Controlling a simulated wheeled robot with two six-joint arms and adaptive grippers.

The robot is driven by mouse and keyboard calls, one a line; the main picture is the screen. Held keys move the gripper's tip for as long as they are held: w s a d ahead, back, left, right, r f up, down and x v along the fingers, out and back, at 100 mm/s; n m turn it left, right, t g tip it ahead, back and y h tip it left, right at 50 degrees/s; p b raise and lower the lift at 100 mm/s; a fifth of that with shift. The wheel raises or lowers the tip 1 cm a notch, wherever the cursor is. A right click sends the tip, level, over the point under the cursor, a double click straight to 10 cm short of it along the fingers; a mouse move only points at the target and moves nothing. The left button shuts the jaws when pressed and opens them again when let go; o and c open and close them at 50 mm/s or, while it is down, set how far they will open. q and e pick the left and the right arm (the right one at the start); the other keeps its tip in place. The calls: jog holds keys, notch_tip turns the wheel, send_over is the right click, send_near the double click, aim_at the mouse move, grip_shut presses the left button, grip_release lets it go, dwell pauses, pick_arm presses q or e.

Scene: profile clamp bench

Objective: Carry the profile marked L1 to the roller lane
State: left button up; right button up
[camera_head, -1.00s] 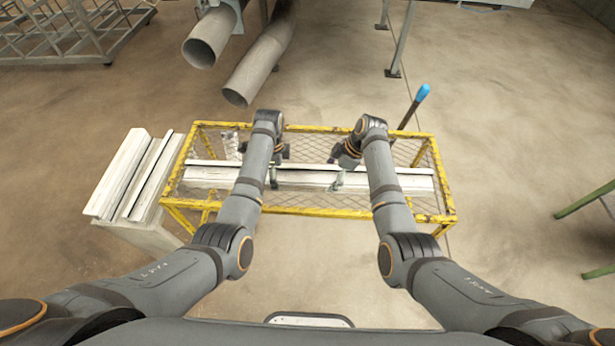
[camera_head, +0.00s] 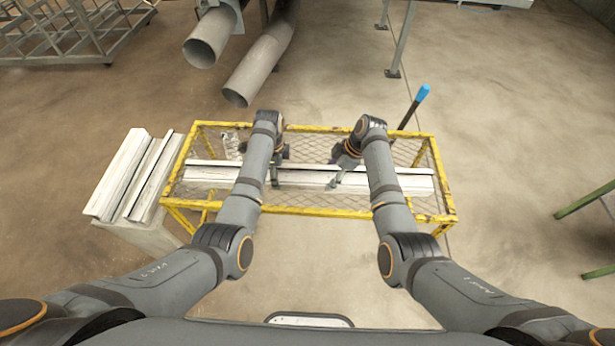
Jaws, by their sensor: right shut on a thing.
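A long pale profile (camera_head: 305,178) lies lengthwise along the yellow-framed mesh bench (camera_head: 325,212). No L1 mark can be read on it. My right gripper (camera_head: 338,179) reaches down to the profile right of its middle and is shut on it. My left gripper (camera_head: 274,176) is at the profile left of its middle; its fingers are partly hidden by my arm, so I cannot tell whether they are closed. Two more pale profiles, an outer one (camera_head: 117,175) and an inner one (camera_head: 151,178), lie side by side on a grey support (camera_head: 150,236) left of the bench.
A blue-handled lever (camera_head: 422,94) rises behind the bench's right side. Large grey pipes (camera_head: 258,72) are behind the bench, and a metal frame rack (camera_head: 70,28) is at the back left. Green legs (camera_head: 588,200) stand at the right edge. I cannot identify the roller lane.

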jog(key=shift+r, duration=0.1)
